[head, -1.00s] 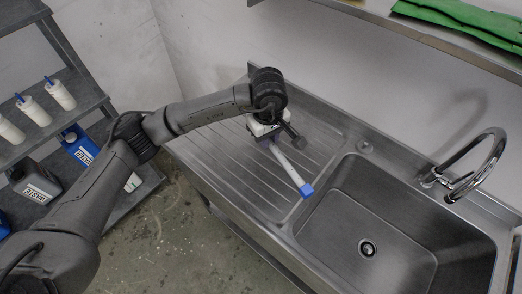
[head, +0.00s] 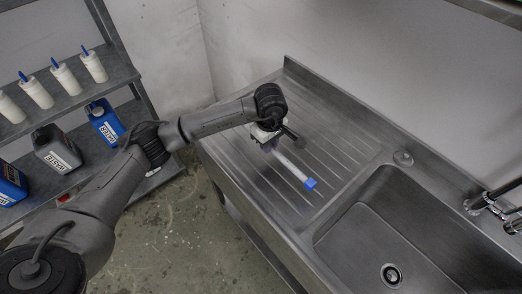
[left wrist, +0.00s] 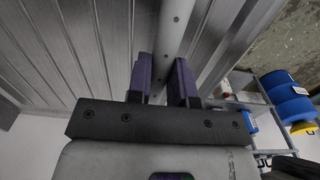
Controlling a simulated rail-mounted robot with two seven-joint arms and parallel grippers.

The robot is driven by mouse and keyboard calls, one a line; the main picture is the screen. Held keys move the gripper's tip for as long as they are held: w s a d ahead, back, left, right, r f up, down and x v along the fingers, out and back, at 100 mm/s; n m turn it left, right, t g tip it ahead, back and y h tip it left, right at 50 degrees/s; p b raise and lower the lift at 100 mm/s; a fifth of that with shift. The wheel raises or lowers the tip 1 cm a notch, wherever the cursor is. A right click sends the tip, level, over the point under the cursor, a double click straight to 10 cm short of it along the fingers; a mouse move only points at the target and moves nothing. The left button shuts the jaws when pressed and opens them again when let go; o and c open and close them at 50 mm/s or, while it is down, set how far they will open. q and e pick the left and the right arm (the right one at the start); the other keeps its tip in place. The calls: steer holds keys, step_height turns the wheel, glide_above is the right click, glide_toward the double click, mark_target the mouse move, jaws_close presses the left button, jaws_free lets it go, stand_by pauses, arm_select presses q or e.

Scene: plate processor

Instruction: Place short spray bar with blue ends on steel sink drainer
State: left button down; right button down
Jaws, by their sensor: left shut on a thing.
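The short spray bar (head: 290,167) is a pale rod with a blue end (head: 310,184) showing at its right. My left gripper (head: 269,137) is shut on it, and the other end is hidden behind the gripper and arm. The bar is over the ridged steel sink drainer (head: 325,140); I cannot tell whether it touches the surface. In the left wrist view the bar (left wrist: 177,22) runs between the purple fingers of the left gripper (left wrist: 163,72), with drainer ridges (left wrist: 60,45) behind. My right gripper is not in view.
The sink basin (head: 385,245) with its tap (head: 490,200) lies right of the drainer. A wall stands behind. A shelf rack (head: 110,75) with white bottles and labelled jugs stands at the left. The drainer's back part is bare.

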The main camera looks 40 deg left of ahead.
mark_target(260, 156)
arm_select(q)
steer(key=a+f, duration=0.1)
steer(key=a, duration=0.1)
steer(key=shift+s+a+f, duration=0.35)
steer(key=shift+s+a, duration=0.05)
steer(key=shift+f+b, duration=0.3)
steer(key=shift+f, duration=1.8)
steer(key=shift+r, duration=0.1)
steer(key=shift+f, duration=0.2)
steer(key=c, duration=1)
jaws_free()
steer(key=shift+r, duration=0.45)
step_height(260, 156, up, 12)
steer(key=shift+f+p, duration=0.25)
steer(key=shift+p, duration=0.4)
